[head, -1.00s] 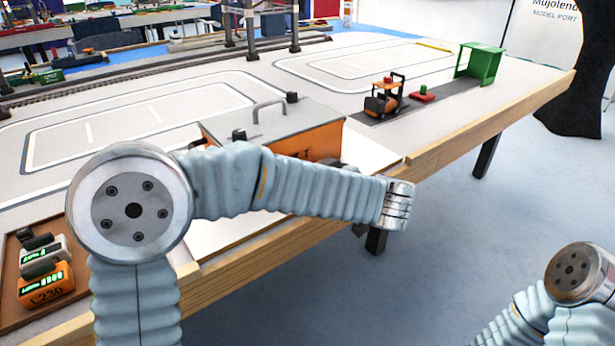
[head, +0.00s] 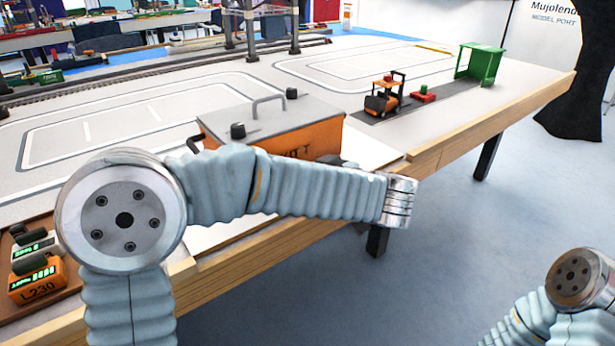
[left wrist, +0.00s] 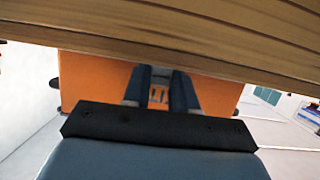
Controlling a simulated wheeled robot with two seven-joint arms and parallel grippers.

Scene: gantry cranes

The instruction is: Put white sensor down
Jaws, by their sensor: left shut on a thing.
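My left arm crosses the head view in front of an orange case (head: 318,140) with a grey lid and handle. Its gripper is hidden there behind the arm. In the left wrist view, the two dark fingers of my left gripper (left wrist: 160,92) are shut on a small greyish thing (left wrist: 160,74), in front of the orange case's wall. Too little of it shows to tell whether it is the white sensor. My right arm shows at the lower right of the head view, its gripper out of view.
Devices with green displays, one orange (head: 37,282) and one whitish (head: 36,246), sit in a brown tray at the left. A toy forklift (head: 385,97) and green shelter (head: 481,65) stand farther back. The table's wooden edge (head: 235,275) runs below my arm.

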